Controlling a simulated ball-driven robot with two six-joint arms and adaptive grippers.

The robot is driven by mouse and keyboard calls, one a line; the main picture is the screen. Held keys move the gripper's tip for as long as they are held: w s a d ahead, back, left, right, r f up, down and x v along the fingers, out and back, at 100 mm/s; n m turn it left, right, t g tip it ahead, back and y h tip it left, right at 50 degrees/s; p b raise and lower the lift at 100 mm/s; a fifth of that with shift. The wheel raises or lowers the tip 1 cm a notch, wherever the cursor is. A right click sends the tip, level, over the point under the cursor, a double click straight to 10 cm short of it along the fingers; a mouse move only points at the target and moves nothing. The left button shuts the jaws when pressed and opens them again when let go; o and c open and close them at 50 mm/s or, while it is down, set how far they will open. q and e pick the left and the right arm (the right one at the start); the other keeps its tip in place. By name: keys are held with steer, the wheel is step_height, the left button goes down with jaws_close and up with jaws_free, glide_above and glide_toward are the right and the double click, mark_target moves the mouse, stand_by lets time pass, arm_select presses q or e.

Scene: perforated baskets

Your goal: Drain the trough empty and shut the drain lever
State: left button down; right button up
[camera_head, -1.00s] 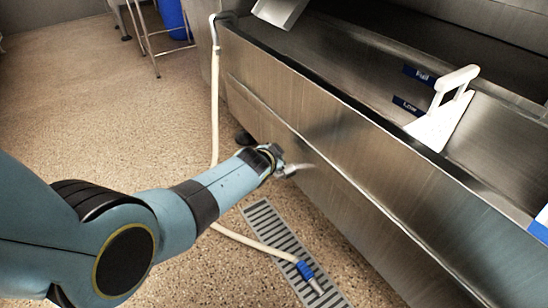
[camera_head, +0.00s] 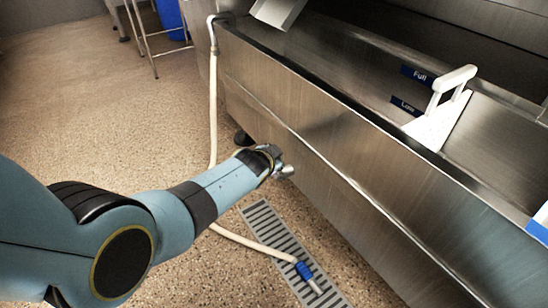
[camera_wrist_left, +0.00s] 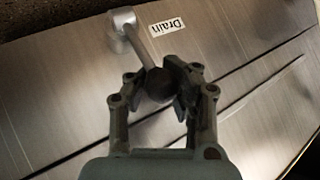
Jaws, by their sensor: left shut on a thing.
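The steel trough (camera_head: 330,135) runs diagonally across the right of the head view. Blue "Full" (camera_head: 419,75) and "Low" (camera_head: 405,105) labels mark its inner wall; I cannot make out a water line. My left gripper (camera_head: 277,165) is at the trough's front face. In the left wrist view, my left gripper (camera_wrist_left: 160,95) is shut on the round end of the metal drain lever (camera_wrist_left: 142,52), beside the "Drain" label (camera_wrist_left: 170,26). A short end of the lever (camera_head: 287,170) shows in the head view. My right gripper is out of view.
A white handled piece (camera_head: 437,122) stands in the trough. A pale hose (camera_head: 213,110) hangs over its far end and runs to a blue-collared nozzle (camera_head: 305,272) on the floor grate (camera_head: 268,222). The floor at left is open, with a metal stand (camera_head: 150,45) behind.

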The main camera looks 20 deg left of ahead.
arm_select(q)
steer(key=c, duration=1.2)
jaws_free()
steer(key=shift+d+r, duration=0.4)
steer(key=shift+d, duration=0.2)
steer(key=shift+c, duration=0.2)
steer(key=shift+o, duration=1)
steer(key=shift+a+f, duration=0.1)
steer(key=shift+a, duration=0.1)
steer(key=shift+s+a+r, duration=0.1)
steer(key=shift+s+r, duration=0.25)
steer(key=shift+s, duration=0.25)
steer(key=shift+v, duration=3.05)
